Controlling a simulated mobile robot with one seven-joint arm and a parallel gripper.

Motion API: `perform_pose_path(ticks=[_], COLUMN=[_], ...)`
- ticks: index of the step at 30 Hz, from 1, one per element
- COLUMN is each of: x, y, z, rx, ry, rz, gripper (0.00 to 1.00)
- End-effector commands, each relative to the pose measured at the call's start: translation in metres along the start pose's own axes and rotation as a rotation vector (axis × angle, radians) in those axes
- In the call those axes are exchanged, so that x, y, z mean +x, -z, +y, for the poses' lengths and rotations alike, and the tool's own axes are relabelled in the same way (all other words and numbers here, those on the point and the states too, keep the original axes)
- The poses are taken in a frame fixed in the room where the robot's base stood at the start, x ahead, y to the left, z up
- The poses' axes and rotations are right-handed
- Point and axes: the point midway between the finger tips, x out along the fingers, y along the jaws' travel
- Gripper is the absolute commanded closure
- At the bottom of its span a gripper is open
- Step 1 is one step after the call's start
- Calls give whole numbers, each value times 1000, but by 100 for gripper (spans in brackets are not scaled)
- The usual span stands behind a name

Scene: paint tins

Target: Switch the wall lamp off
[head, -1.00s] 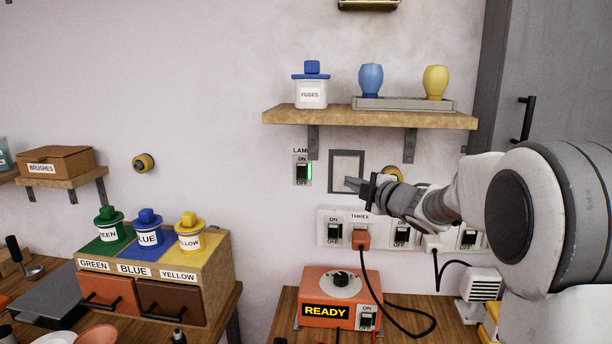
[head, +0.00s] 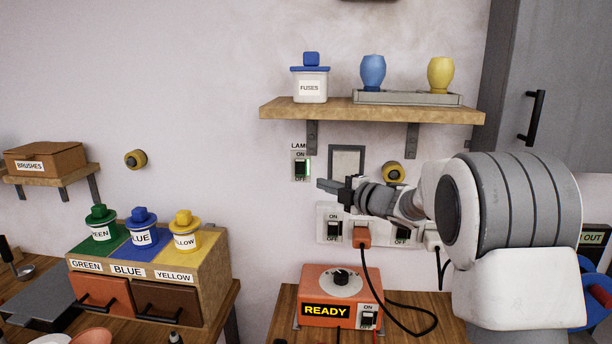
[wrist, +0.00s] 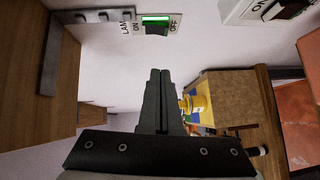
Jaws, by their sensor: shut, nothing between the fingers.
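The lamp switch (head: 300,168) is a small plate on the wall under the shelf's left end, marked LAMP, with ON at the top and OFF at the bottom. It has a dark rocker and a green strip beside it. In the wrist view the switch (wrist: 157,27) shows sideways near the top, with its green strip lit. My gripper (head: 320,184) is shut and empty, with its tips just right of and slightly below the switch in the head view. In the wrist view the closed fingers (wrist: 160,75) point toward the switch, with a gap in the picture between them.
A wooden shelf (head: 280,112) above holds a fuses jar (head: 310,85) and two vases. A socket strip (head: 328,210) with an orange plug (head: 361,237) lies below my gripper. An orange READY box (head: 315,280) stands on the bench.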

Motion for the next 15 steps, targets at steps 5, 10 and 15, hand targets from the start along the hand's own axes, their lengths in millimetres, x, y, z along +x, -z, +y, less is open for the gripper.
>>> perform_pose_path(ticks=[5, 10, 15], x=[37, 70, 92], y=[2, 1, -9], z=[1, 1, 1], rx=[2, 0, 0], ry=[1, 1, 1], rz=[4, 2, -2], gripper=[100, 100, 100])
